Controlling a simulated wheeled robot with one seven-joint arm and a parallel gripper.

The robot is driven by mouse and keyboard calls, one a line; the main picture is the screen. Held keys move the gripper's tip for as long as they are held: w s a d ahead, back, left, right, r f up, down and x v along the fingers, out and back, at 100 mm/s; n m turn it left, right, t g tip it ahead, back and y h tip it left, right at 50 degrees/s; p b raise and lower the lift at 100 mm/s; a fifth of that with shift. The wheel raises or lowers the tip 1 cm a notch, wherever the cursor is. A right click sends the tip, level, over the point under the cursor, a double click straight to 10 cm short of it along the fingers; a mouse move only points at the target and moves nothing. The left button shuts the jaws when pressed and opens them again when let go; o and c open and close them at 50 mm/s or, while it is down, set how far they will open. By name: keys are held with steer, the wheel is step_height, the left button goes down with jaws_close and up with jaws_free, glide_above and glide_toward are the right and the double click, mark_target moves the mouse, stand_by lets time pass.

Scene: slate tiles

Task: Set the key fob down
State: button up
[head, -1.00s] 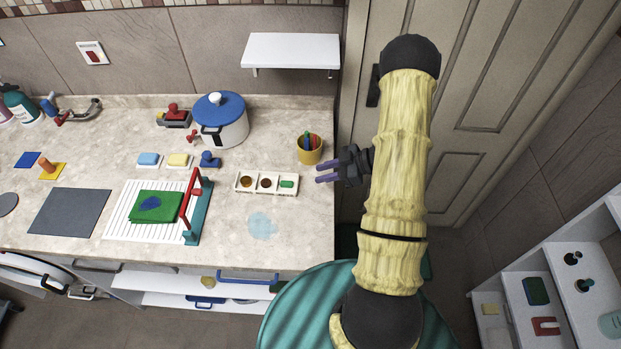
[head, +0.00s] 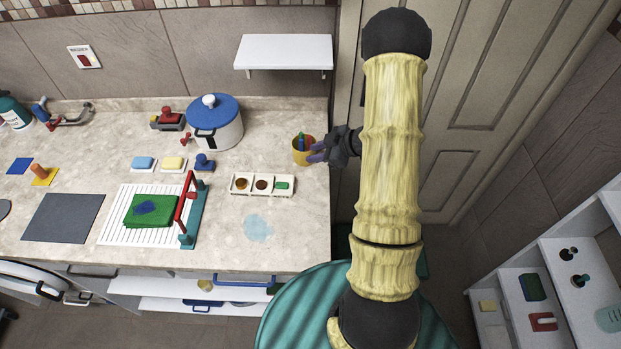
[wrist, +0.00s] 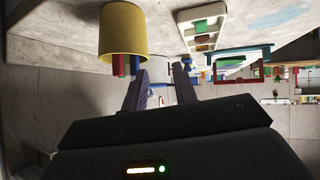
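I cannot pick out a key fob in either view. My gripper (head: 317,152) has purple fingers and is beside the right side of a yellow cup (head: 299,157) at the counter's right end. In the wrist view my gripper (wrist: 160,82) has its two fingers apart, with no object visible between them. The cup (wrist: 123,30) appears upside down there, with red and blue sticks at its mouth near one finger. I cannot tell whether the gripper touches the cup.
A white tray (head: 252,193) with three compartments holds small round brown things and a green one. A blue-lidded pot (head: 217,128), a striped board (head: 112,233) and a red-and-teal frame (head: 186,215) stand further left. A pale blue patch (head: 257,228) marks the counter's front right.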

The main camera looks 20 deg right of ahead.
step_height(320, 180, up, 7)
steer(key=w+m+t+h, duration=0.1)
steer(key=w+m+h, duration=0.15)
steer(key=h, duration=0.25)
steer(key=s+a+r+m+g+h, duration=0.1)
steer(key=s+a+r+m, duration=0.1)
steer(key=s, duration=0.4)
steer(key=s+a+r+m+g, duration=0.2)
steer(key=s+a+m, duration=0.2)
steer(key=s, duration=0.3)
steer(key=s+a+r+m+g+h, duration=0.1)
steer(key=s+a+r+m+g, duration=0.1)
steer(key=s, duration=0.5)
steer(key=shift+s+a+r+m+h, duration=0.2)
steer(key=shift+a+r+m+h, duration=0.2)
steer(key=shift+a, duration=0.5)
